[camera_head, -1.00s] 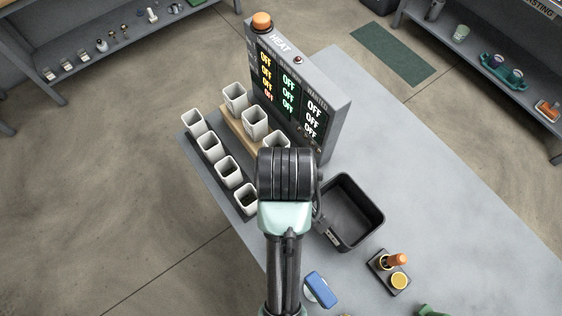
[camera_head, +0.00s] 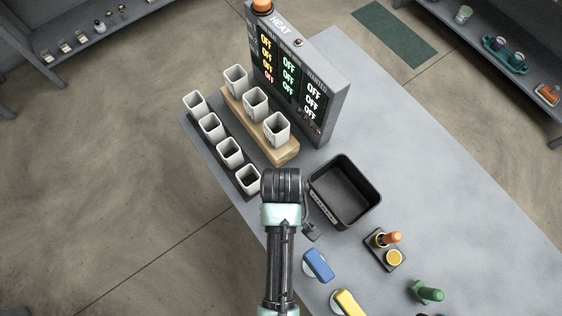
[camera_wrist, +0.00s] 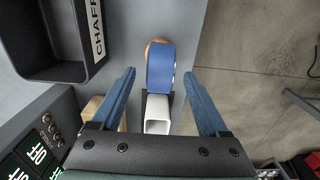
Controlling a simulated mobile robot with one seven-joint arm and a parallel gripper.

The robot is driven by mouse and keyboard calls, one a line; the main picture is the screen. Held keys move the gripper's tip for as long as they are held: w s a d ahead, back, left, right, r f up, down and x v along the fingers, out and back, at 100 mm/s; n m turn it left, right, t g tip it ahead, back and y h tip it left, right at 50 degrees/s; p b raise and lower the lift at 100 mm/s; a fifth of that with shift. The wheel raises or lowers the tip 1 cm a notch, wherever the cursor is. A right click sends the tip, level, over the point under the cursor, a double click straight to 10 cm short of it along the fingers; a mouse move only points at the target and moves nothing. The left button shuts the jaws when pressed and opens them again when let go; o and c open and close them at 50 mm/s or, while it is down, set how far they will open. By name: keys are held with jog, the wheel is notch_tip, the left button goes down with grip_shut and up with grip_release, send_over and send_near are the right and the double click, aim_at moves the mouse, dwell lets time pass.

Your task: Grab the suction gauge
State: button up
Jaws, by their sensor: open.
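No part in view carries a readable suction gauge label, so I cannot tell for sure which thing it is. A blue block-like part (camera_head: 318,264) on a pale round base sits near the table's front edge in the head view. In the wrist view a blue rounded part (camera_wrist: 160,68), with a tan round edge behind it, lies between and beyond my fingers; it looks like the same part. My gripper (camera_wrist: 160,76) is open and nothing is held. In the head view my wrist hides the fingers.
The black chaff bin (camera_head: 317,204) stands right of my arm. White cups (camera_head: 277,128) stand on a wooden block and a dark tray, with one cup (camera_wrist: 157,112) below my gripper. The heat panel (camera_head: 338,97) stands behind. A yellow part (camera_head: 347,303), green part (camera_head: 428,292) and orange-knobbed holder (camera_head: 386,248) lie right.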

jog(key=shift+w+f, duration=0.15)
jog(key=shift+f, duration=1.5)
grip_shut()
